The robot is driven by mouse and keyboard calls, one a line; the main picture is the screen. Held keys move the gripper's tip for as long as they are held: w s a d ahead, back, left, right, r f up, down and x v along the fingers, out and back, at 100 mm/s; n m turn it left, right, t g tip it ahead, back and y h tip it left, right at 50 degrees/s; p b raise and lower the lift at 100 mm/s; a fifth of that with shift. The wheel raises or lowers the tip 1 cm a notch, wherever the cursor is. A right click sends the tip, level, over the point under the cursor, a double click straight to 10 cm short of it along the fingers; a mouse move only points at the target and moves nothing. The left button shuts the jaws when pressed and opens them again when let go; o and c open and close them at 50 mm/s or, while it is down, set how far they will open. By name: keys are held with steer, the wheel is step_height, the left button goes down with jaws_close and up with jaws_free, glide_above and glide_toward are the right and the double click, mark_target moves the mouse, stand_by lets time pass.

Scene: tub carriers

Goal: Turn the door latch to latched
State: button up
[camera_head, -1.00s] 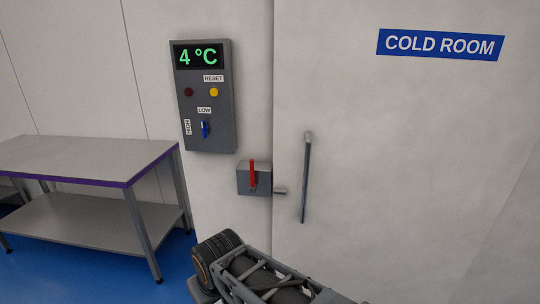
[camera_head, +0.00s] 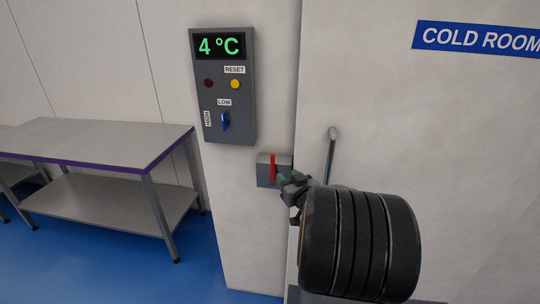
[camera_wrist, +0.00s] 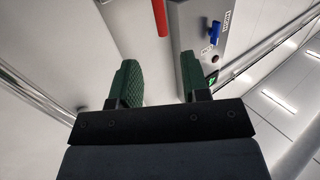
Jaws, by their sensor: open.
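The latch is a grey box (camera_head: 263,175) with a red lever (camera_head: 273,167), on the wall just left of the cold room door (camera_head: 400,100). The lever stands upright. My gripper (camera_head: 287,184) is close at the lower right of the lever and covers part of the box and the bolt area. In the wrist view the red lever (camera_wrist: 160,17) shows at the top, ahead of the gap between my two green fingers (camera_wrist: 160,80). The fingers are apart with nothing between them.
A control panel (camera_head: 245,95) with a blue knob (camera_head: 225,122) and buttons hangs above the latch. The door handle (camera_head: 331,155) is just right of my gripper, partly hidden by my arm. A steel table (camera_head: 95,140) stands at left. Blue floor is clear between.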

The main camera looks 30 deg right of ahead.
mark_target(273, 160)
steer(key=shift+t, duration=0.3)
steer(key=w+p, duration=0.1)
steer(key=w, duration=0.3)
steer(key=w+d+p, duration=0.1)
steer(key=w, duration=0.4)
steer(key=w+d+p, duration=0.1)
steer(key=w, duration=0.3)
steer(key=shift+w+d+r, duration=0.1)
steer(key=shift+w+d, duration=0.1)
steer(key=shift+d, duration=0.05)
steer(key=shift+c, duration=0.3)
jaws_close()
